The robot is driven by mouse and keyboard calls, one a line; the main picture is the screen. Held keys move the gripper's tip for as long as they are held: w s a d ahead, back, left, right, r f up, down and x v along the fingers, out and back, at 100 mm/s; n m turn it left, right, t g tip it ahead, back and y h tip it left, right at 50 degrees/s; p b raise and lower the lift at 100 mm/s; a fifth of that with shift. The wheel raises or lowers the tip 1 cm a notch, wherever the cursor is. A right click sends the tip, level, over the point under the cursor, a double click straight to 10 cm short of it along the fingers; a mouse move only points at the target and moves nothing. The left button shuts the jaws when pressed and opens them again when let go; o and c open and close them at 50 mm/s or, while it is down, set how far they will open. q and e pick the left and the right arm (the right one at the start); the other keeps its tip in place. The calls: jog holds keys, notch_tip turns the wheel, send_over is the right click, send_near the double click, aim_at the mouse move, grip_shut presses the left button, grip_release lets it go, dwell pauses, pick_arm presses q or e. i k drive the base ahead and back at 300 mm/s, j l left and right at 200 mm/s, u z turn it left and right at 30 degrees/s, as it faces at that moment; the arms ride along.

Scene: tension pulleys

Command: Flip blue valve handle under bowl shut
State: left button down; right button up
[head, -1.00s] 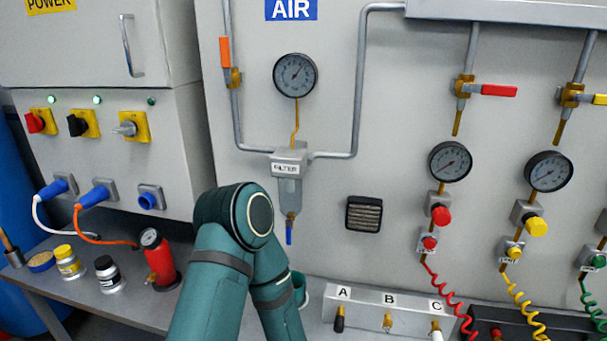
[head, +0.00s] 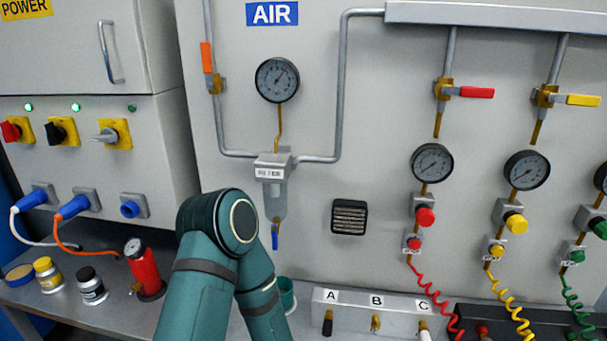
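The filter bowl (head: 273,200) hangs under a block labelled FILTER on the grey panel, in the middle left of the head view. The small blue valve handle (head: 275,241) is below the bowl, on a brass fitting, and points straight down. A teal arm of mine rises from the bottom edge, bends at an elbow left of the bowl and runs back down out of the picture. Its upper link is just left of the blue handle in the picture. Neither of my grippers is in view.
A pressure gauge (head: 277,80) and grey pipes sit above the filter. A black vent (head: 348,217) is to its right. A labelled rack (head: 352,314) and a teal cup (head: 287,295) stand below.

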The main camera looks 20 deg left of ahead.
aim_at(274, 226)
jog(key=i+j+u, duration=0.15)
jog(key=u, duration=0.8)
jog(key=k, duration=0.2)
jog(key=i, duration=0.2)
